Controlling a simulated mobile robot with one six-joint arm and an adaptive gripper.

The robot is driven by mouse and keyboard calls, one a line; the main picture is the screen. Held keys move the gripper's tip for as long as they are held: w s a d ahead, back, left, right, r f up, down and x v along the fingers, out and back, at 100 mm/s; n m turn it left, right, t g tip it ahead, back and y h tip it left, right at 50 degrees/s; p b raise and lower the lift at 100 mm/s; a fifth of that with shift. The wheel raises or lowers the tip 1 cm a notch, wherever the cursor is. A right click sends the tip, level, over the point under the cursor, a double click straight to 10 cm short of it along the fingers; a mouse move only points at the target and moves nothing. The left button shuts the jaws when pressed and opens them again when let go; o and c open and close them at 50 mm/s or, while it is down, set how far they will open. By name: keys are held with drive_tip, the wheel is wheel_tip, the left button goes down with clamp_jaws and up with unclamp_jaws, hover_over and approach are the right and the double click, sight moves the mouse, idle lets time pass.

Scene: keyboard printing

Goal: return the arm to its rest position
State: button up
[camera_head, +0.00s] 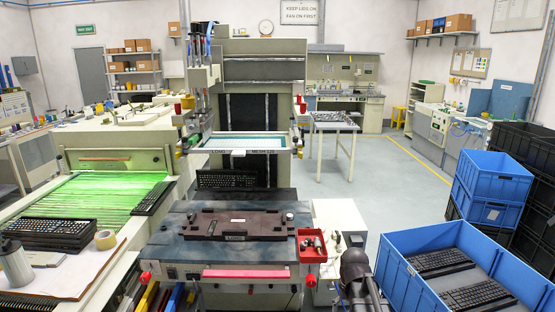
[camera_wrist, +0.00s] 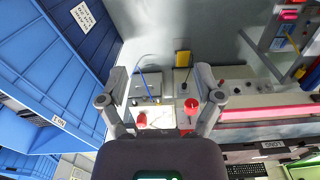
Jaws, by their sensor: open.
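My gripper (camera_wrist: 160,88) shows in the wrist view with its two fingers spread wide and nothing between them. Behind the gap are a white box top (camera_wrist: 158,116) with red knobs and a grey floor. Part of my dark arm (camera_head: 357,275) shows at the bottom of the head view, between the printing machine and the blue crate (camera_head: 405,285). The fingertips cannot be made out in the head view. The blue crate holds black keyboards (camera_head: 440,262) and stands to the right of my arm.
The printer's dark bed (camera_head: 172,240) carries an empty-looking brown fixture (camera_head: 236,224). A red bin (camera_head: 312,246) hangs at its right corner. Stacked blue crates (camera_head: 490,182) and black crates stand at right. A green-lit conveyor (camera_head: 95,195) is at left. Open floor lies behind.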

drive_tip(key=s+a, duration=0.4)
drive_tip(key=s, duration=0.5)
idle(1.7)
